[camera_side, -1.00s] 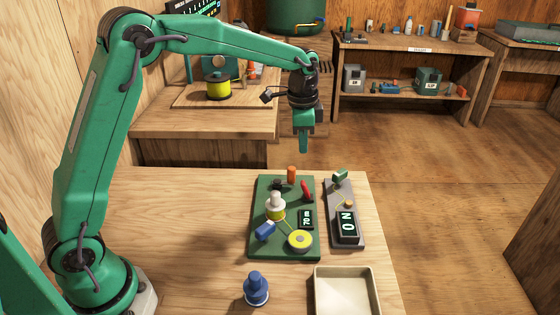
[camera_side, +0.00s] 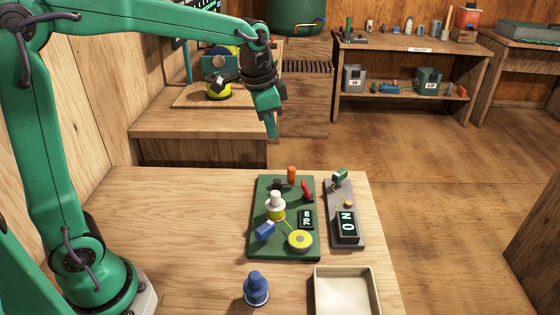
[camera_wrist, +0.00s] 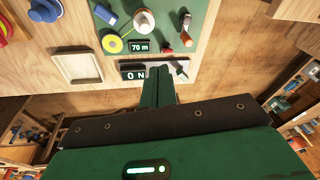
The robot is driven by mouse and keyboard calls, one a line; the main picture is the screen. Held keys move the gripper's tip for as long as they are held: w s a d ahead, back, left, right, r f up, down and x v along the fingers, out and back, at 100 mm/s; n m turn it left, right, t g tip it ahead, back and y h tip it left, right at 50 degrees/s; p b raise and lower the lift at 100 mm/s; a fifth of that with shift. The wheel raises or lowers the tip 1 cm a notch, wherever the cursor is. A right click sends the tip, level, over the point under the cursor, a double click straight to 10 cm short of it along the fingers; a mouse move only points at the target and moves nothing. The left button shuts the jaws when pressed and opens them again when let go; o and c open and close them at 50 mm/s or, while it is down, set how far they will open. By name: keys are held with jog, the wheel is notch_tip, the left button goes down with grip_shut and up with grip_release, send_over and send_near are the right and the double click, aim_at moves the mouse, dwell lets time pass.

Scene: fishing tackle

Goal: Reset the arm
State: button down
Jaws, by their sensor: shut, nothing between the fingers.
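My gripper (camera_side: 272,131) hangs in the air behind and above the far edge of the wooden table (camera_side: 160,215), shut and empty. In the wrist view its fingers (camera_wrist: 160,74) are together, with the boards seen beyond them. The green board (camera_side: 262,247) bears a white-topped yellow spool, a yellow disc (camera_side: 300,240), a blue block, a red piece, an orange cylinder and a small display, which reads "70 m" in the wrist view (camera_wrist: 139,46).
A blue knob-like piece (camera_side: 256,289) stands at the table's front, beside an empty cream tray (camera_side: 318,291). A side bench (camera_side: 190,126) stands behind the table, and a shelf (camera_side: 400,101) stands at the back. The table's left part is clear.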

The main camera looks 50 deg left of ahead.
jog(key=s+a+n+t, duration=0.1)
jog(key=s+n+t, duration=0.2)
jog(key=s, duration=1.7)
jog(key=shift+a+n, duration=0.3)
jog(key=shift+n, duration=1.2)
